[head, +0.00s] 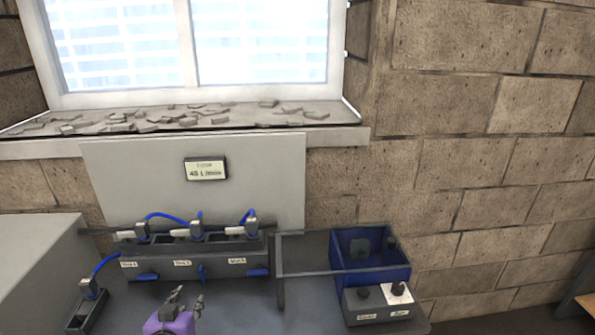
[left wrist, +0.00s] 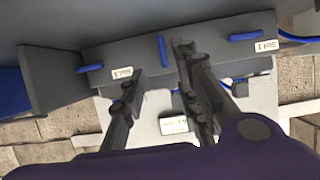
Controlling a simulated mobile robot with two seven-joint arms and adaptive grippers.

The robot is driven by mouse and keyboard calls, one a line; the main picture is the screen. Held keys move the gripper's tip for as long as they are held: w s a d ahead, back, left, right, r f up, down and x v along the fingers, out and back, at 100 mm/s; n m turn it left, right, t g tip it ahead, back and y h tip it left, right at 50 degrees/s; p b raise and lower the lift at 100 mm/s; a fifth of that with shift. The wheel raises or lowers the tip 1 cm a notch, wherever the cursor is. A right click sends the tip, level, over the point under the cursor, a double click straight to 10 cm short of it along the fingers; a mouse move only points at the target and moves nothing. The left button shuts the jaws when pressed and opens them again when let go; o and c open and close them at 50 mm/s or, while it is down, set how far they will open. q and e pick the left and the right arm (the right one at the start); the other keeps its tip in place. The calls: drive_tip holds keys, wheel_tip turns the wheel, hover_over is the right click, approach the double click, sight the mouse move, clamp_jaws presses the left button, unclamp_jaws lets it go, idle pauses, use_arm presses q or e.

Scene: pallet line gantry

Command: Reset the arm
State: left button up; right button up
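My left gripper (head: 188,298) has a purple body and dark fingers. It is in front of the grey valve block (head: 220,267) at the bottom of the head view. The valve block has three white labels and three blue handles. The middle handle (head: 201,273) stands upright; the left handle (head: 147,277) and right handle (head: 258,272) lie flat. The handles also show in the left wrist view (left wrist: 163,50). My right gripper is not in view.
A small display (head: 205,169) on a grey panel reads about 45 L/min. Blue hoses run behind the block. At right are a blue bin (head: 378,277) with dark items and a button box (head: 383,313). A separate hose fitting (head: 89,290) is at left.

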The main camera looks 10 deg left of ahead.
use_arm(q)
drive_tip(key=s+d+f+m+g+h, duration=0.1)
drive_tip(key=s+d+f+g, duration=0.2)
drive_tip(key=s, duration=0.8)
drive_tip(key=s+d+f+m+g, duration=0.15)
drive_tip(key=s+d+g, duration=0.25)
drive_tip(key=s, duration=0.6)
drive_tip(key=s+d+f+g+h, duration=0.1)
drive_tip(key=s+d+f+g, duration=0.25)
drive_tip(key=s, duration=0.75)
drive_tip(key=w+d+f+t, duration=0.2)
drive_tip(key=w+f+t, duration=0.1)
drive_tip(key=f, duration=0.2)
drive_tip(key=w+d+f+t+h, duration=0.1)
drive_tip(key=w+d+f+t, duration=0.2)
drive_tip(key=f, duration=0.3)
drive_tip(key=shift+w+f+t, duration=0.2)
drive_tip(key=shift+w+t, duration=0.15)
drive_tip(key=shift+w, duration=0.2)
drive_tip(key=shift+m, duration=0.25)
